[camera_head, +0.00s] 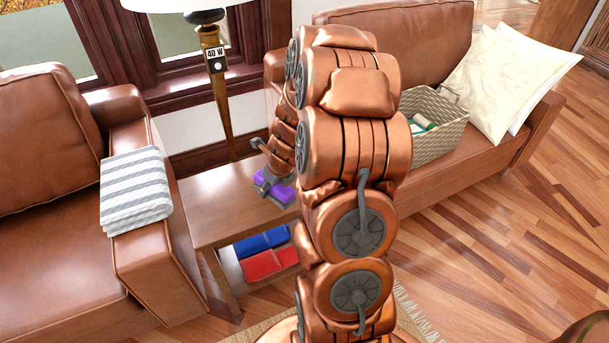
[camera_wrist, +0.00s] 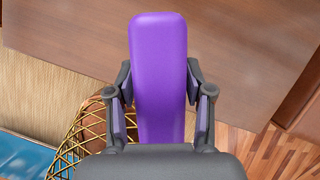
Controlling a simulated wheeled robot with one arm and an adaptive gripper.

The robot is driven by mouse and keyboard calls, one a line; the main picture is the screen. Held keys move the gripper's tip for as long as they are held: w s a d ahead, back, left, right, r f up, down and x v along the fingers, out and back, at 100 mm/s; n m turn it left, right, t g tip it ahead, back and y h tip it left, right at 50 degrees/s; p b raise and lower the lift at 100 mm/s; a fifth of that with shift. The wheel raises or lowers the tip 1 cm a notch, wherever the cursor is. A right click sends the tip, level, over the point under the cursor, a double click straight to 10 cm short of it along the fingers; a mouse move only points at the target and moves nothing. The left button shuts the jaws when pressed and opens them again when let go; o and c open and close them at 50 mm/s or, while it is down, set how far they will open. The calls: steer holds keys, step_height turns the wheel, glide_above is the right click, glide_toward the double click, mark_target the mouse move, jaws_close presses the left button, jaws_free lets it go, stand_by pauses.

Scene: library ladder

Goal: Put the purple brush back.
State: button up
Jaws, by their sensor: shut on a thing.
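The purple brush (camera_wrist: 159,60) is long and smooth with a rounded end, and it stands out between my fingers in the wrist view. My gripper (camera_wrist: 160,92) is shut on it, one finger on each side. In the head view the purple brush (camera_head: 275,190) shows at my gripper (camera_head: 262,184), over the wooden side table (camera_head: 215,205). I cannot tell whether it touches the tabletop. My arm hides part of the table, and any bristles are out of sight.
A blue item (camera_head: 262,242) and a red item (camera_head: 268,263) lie on the table's lower shelf. A lamp (camera_head: 215,80) stands behind. A wicker basket (camera_head: 440,140) sits on the sofa, right. A striped towel (camera_head: 135,190) covers the left armrest. Gold wire mesh (camera_wrist: 85,125) shows lower left.

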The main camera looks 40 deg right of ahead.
steer(key=d, duration=0.5)
steer(key=w+d+f, duration=0.1)
steer(key=d, duration=0.8)
steer(key=shift+w+d+f, duration=0.2)
steer(key=shift+w+d, duration=0.2)
steer(key=shift+d+f+b, duration=0.1)
steer(key=shift+f+b, duration=0.25)
steer(key=shift+f, duration=1.45)
steer(key=o, duration=1)
steer(key=shift+f, duration=0.15)
